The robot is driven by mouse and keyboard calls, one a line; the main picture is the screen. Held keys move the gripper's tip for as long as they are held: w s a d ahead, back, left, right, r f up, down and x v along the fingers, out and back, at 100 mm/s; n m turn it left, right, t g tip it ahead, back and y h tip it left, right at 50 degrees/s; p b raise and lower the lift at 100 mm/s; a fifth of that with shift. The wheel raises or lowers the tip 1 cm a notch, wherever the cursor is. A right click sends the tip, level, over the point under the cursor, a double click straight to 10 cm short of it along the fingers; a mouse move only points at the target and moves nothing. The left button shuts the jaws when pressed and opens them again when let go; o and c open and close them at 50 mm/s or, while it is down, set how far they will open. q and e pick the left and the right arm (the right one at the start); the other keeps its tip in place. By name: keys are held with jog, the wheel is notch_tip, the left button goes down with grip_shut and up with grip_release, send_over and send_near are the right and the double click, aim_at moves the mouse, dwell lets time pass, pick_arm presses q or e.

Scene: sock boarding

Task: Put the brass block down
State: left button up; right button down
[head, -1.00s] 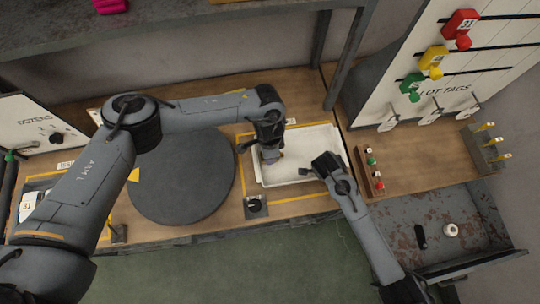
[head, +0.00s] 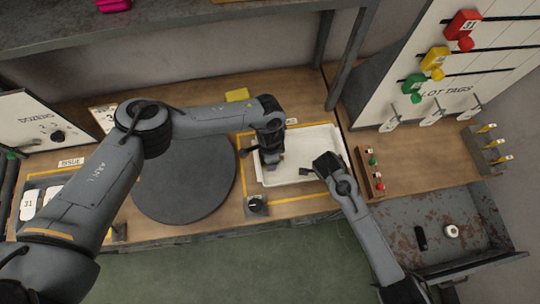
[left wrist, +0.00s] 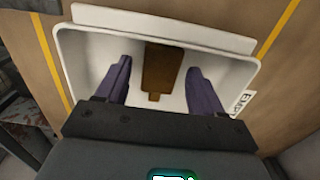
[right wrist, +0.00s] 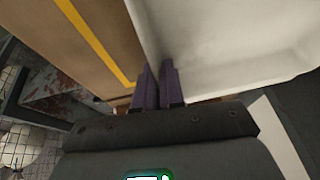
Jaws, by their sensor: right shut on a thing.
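The brass block (left wrist: 161,68) is a dark brown-gold piece in the white tray (left wrist: 85,45), seen in the left wrist view. It lies between the spread fingers of my left gripper (left wrist: 160,88), with a gap on either side. In the head view my left gripper (head: 271,160) is over the left part of the tray (head: 318,140) and hides the block. My right gripper (head: 323,168) is at the tray's right side. In the right wrist view, its fingers (right wrist: 158,88) are close together on the tray's wall.
A dark round turntable (head: 185,180) lies left of the tray. A small dark knob (head: 256,204) is in front of it. A yellow block (head: 237,95) is behind the tray.

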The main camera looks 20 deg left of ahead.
pick_arm(q)
jog(key=shift+r, duration=0.1)
notch_tip(320, 180, up, 12)
dwell(0.7)
jog(key=shift+r, duration=0.1)
pick_arm(e)
jog(key=c, duration=1.2)
grip_release()
jog(key=shift+o, duration=0.2)
jog(key=shift+r, duration=0.1)
